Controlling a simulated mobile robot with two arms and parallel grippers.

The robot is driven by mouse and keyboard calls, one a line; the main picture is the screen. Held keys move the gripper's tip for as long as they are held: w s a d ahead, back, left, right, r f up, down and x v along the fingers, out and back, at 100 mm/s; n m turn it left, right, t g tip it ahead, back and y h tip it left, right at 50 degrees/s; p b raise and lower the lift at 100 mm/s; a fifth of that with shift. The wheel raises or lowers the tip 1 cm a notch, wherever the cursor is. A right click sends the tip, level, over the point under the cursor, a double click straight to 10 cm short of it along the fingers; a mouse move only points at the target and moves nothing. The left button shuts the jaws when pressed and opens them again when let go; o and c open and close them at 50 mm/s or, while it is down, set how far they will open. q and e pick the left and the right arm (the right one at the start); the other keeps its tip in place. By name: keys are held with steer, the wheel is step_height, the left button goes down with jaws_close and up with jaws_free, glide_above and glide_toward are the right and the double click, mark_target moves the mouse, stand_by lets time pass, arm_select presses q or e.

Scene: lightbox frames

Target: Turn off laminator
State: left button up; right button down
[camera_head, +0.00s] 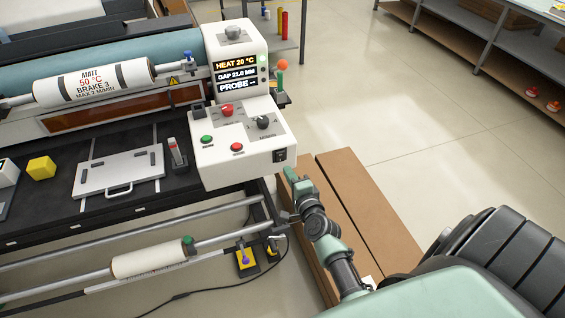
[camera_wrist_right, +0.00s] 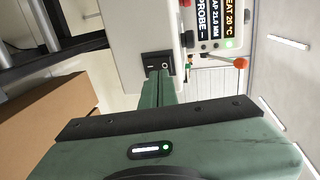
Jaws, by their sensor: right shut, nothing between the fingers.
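The laminator's white control box (camera_head: 236,150) stands at the right end of the machine. Its lit display (camera_head: 236,70) reads HEAT 20 °C, with GAP and PROBE lines below. A black rocker switch (camera_head: 279,156) sits on the box's front face at the lower right; it also shows in the right wrist view (camera_wrist_right: 158,60). My right gripper (camera_wrist_right: 161,76) is shut and empty, with its fingertips at the lower edge of that switch. I cannot tell whether they touch it. In the head view my right gripper (camera_head: 291,178) is just below and right of the switch. My left gripper is not in view.
The panel carries a green button (camera_head: 207,139), red button (camera_head: 237,147), red knob (camera_head: 227,109) and dark knob (camera_head: 263,121). An orange ball-tipped lever (camera_head: 283,65) stands at the box's right. Cardboard boxes (camera_head: 355,200) lie below my right arm. Open floor extends to the right.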

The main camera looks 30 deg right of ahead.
mark_target(279, 154)
steer(key=x, duration=0.4)
steer(key=r+x, duration=0.1)
steer(key=x, duration=0.1)
steer(key=shift+w+r+b, duration=0.1)
steer(key=shift+w+b, duration=0.05)
steer(key=shift+b, duration=0.15)
steer(key=shift+w+d+r, duration=0.1)
steer(key=shift+w+r, duration=0.15)
steer(key=shift+w, duration=0.15)
steer(key=shift+f, duration=0.15)
steer(key=shift+s, duration=0.1)
